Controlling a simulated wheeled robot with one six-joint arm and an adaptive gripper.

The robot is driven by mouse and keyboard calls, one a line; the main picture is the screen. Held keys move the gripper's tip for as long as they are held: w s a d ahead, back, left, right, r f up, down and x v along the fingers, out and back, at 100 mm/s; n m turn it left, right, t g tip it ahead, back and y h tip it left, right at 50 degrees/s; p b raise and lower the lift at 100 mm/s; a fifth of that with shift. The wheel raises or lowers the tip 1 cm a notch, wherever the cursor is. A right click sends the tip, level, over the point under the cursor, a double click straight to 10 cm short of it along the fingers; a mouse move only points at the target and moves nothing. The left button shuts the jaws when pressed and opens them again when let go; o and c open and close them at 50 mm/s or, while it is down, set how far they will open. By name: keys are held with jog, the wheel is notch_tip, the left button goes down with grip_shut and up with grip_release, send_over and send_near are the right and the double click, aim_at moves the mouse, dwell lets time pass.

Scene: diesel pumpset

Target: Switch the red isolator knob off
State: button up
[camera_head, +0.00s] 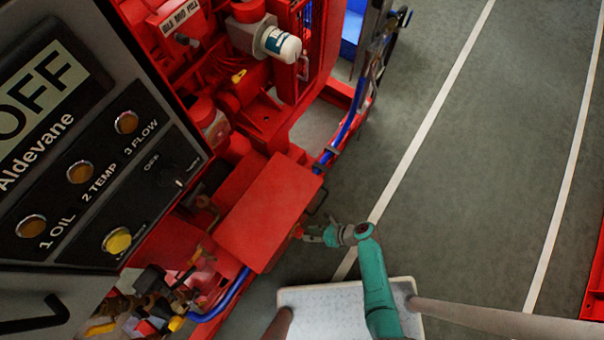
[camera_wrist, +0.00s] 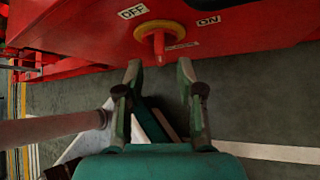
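The red isolator knob (camera_wrist: 158,44) sits on a round yellow plate (camera_wrist: 172,28) on a red panel, at the top middle of the wrist view. A white OFF label (camera_wrist: 133,11) is to its left and a white ON label (camera_wrist: 208,20) to its right. I cannot tell for sure which label the knob points to. My gripper (camera_wrist: 160,73) is open and empty, its two fingertips just short of the knob, one to each side. In the head view my gripper (camera_head: 314,235) is beside the red box (camera_head: 262,212), whose top hides most of the knob.
A control panel (camera_head: 90,165) with amber lamps, a yellow button (camera_head: 117,241) and a black OFF switch (camera_head: 167,174) stands at the left. The red pumpset (camera_head: 240,90) and blue hoses (camera_head: 348,125) fill the upper middle. The grey floor (camera_head: 480,170) at the right is clear.

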aim_at(302, 233)
jog(key=shift+x, duration=2.45)
grip_shut()
